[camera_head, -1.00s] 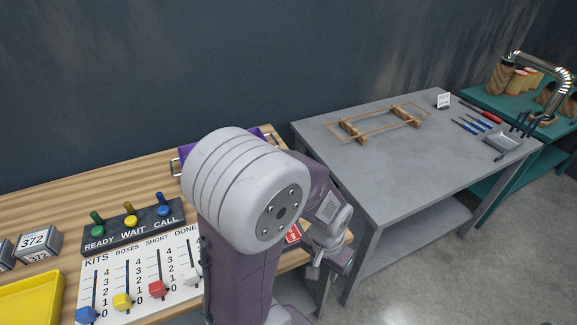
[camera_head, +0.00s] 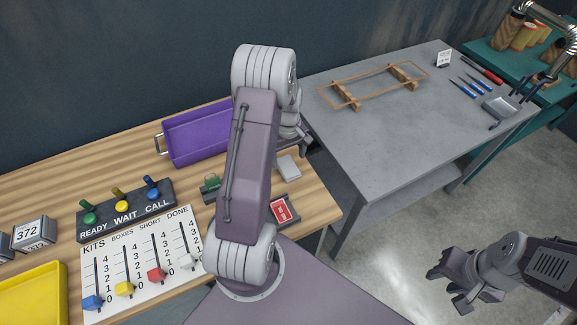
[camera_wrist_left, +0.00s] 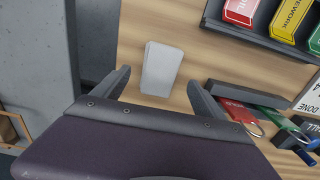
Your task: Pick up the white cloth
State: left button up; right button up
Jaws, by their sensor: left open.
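The white cloth (camera_head: 288,168) is a small folded pale rectangle lying on the wooden table near its right edge. In the left wrist view the cloth (camera_wrist_left: 161,69) lies flat on the wood, ahead of the gap between my left fingers. My left gripper (camera_wrist_left: 159,84) is open and empty, with one finger on each side of the cloth's near end in that view. In the head view my left gripper (camera_head: 298,138) is partly hidden behind its arm, just beyond the cloth. My right gripper (camera_head: 447,286) is apart from the tables, over the floor, and its fingers look spread and empty.
A red card in a dark holder (camera_head: 281,211), a green-tagged item (camera_head: 211,183) and a slider board (camera_head: 140,265) are nearby. A gap separates the wooden table from the grey table (camera_head: 400,140), which bears a wooden frame (camera_head: 375,85).

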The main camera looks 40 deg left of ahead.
aim_at(288, 164)
pick_arm(q)
notch_tip(288, 164, down, 5)
jog(key=shift+w+a+r+p, duration=0.1)
jog(key=shift+p, duration=0.45)
jog(key=shift+w+f, duration=0.1)
jog(key=shift+f, duration=0.15)
jog(key=shift+r, duration=0.1)
jog(key=c, duration=1.5)
jog(key=shift+r, duration=0.1)
jog(key=shift+r, duration=0.4)
notch_tip(288, 164, up, 2)
jog(key=shift+r+b, duration=0.25)
jog(key=shift+b, duration=0.15)
jog(key=s+d+r, duration=0.2)
jog(key=d, duration=0.1)
jog(key=s+d+r+b, duration=0.1)
jog(key=s+d+r, duration=0.1)
jog(key=d+r, duration=0.1)
jog(key=s+d+r, duration=0.2)
jog(key=d, duration=0.1)
jog(key=shift+s+d+r, duration=0.25)
jog(key=shift+d, duration=0.15)
